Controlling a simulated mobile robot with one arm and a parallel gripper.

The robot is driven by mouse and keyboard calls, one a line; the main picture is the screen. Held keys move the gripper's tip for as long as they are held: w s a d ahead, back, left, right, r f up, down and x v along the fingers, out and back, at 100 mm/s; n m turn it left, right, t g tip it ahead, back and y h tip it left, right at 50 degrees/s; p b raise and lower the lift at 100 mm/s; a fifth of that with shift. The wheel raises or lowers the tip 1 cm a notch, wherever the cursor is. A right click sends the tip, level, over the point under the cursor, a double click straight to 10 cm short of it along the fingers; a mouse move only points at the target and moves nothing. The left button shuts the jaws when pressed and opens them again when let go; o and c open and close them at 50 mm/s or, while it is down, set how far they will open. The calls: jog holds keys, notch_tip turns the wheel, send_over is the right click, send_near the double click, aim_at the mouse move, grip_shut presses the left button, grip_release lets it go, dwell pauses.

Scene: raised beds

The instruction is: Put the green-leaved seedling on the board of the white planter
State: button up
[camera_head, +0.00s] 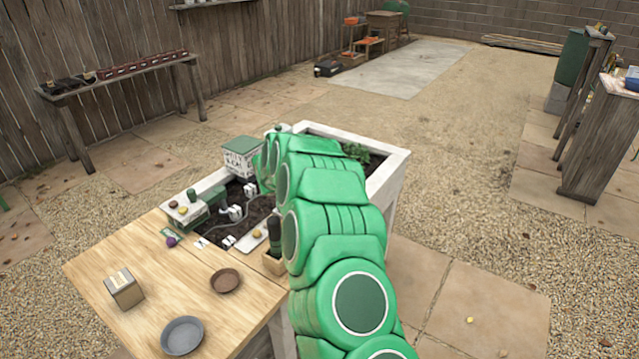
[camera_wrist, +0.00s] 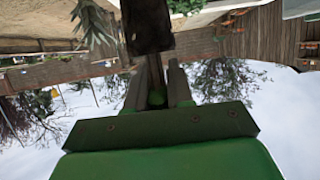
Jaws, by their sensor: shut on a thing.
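The white planter (camera_head: 397,160) is a raised bed with a pale rim and dark soil, partly hidden by my green arm in the head view. Green leaves (camera_head: 356,152) show inside its far right part. My gripper (camera_wrist: 157,75) shows in the wrist view, shut on a dark block-shaped thing (camera_wrist: 148,26). Narrow green leaves (camera_wrist: 94,22) show beside this dark thing; I cannot tell whether they belong to it. My gripper is hidden behind my arm in the head view.
A wooden table (camera_head: 105,265) adjoins the planter, with a brown dish (camera_head: 226,280), a grey bowl (camera_head: 182,335) and a small box (camera_head: 124,288). A small green-and-white house-like box (camera_head: 241,157) stands at the planter's far left. Gravel right of the planter is open.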

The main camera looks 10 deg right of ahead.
jog(key=shift+w+d+f, duration=0.1)
jog(key=shift+w+f, duration=0.75)
jog(key=shift+f, duration=0.65)
jog(key=shift+w+a+f, duration=0.1)
jog(key=shift+w+f, duration=0.75)
jog(key=shift+f, duration=0.65)
jog(key=shift+w+d+f, duration=0.1)
jog(key=shift+w+f, duration=0.75)
jog(key=shift+f, duration=0.65)
jog(key=shift+f, duration=0.1)
jog(key=o, duration=0.8)
